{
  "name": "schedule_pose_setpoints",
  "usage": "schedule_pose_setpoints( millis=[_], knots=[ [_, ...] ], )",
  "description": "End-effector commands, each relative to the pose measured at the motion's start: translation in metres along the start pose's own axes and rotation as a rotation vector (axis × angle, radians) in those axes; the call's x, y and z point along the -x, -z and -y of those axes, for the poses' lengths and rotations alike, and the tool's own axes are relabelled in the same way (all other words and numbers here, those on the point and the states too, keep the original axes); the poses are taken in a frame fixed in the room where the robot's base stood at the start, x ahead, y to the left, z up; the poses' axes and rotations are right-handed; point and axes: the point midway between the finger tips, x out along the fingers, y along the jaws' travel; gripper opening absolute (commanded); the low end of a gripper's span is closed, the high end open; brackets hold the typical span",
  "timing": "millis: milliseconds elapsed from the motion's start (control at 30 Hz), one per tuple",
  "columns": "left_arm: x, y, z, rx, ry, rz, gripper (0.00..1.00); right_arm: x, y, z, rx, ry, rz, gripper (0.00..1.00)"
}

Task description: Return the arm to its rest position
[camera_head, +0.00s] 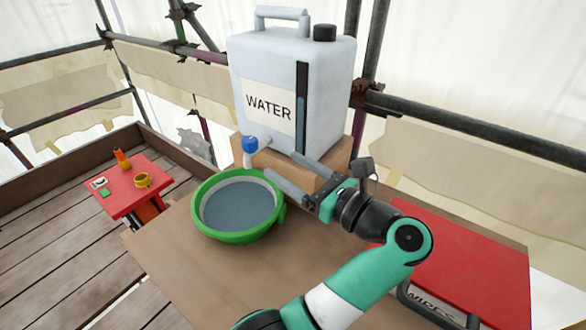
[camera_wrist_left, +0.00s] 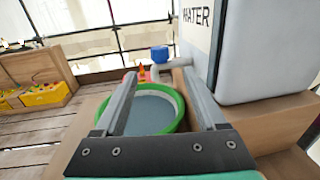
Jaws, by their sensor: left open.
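My left gripper (camera_head: 280,165) is open with nothing between its fingers, above the wooden table just right of the green basin (camera_head: 258,236). Its fingers point toward the blue-capped tap (camera_head: 250,145) of the white water container (camera_head: 265,60). In the left wrist view both fingers of my left gripper (camera_wrist_left: 159,76) are spread apart, with the basin (camera_wrist_left: 182,122) and the blue tap (camera_wrist_left: 160,54) seen between and beyond them. Grey-blue water (camera_head: 238,205) shows in the basin. My teal and white left arm crosses the table's front. My right gripper is not in view.
The container stands on a wooden block (camera_head: 330,158) at the back. A red case (camera_head: 480,255) lies right of my arm. A low red table (camera_head: 125,190) with small items stands at left. Scaffold poles (camera_head: 480,130) run behind. The table (camera_head: 165,255) left of the basin is clear.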

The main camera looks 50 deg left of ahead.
Motion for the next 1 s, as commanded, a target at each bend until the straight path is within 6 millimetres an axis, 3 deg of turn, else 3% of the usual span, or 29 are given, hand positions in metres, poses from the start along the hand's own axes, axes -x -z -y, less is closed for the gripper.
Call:
schedule_pose_setpoints(
  millis=[467,633,667,767,900,1000],
  knots=[
    [-0.001,-0.002,0.000,0.000,-0.001,0.000,0.73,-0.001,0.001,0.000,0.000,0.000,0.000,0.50],
    [-0.016,-0.032,-0.004,-0.014,-0.032,0.004,0.73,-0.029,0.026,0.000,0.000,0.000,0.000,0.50],
    [-0.022,-0.043,-0.007,-0.003,-0.043,0.002,0.73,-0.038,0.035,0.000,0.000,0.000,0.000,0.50],
    [-0.044,-0.105,-0.028,0.126,-0.086,0.065,0.73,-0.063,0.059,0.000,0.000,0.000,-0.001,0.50],
    [-0.056,-0.214,-0.051,0.238,-0.042,0.326,0.73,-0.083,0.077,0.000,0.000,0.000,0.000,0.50],
    [-0.048,-0.297,-0.077,0.238,-0.034,0.562,0.73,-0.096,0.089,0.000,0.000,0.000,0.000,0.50]
  ],
)
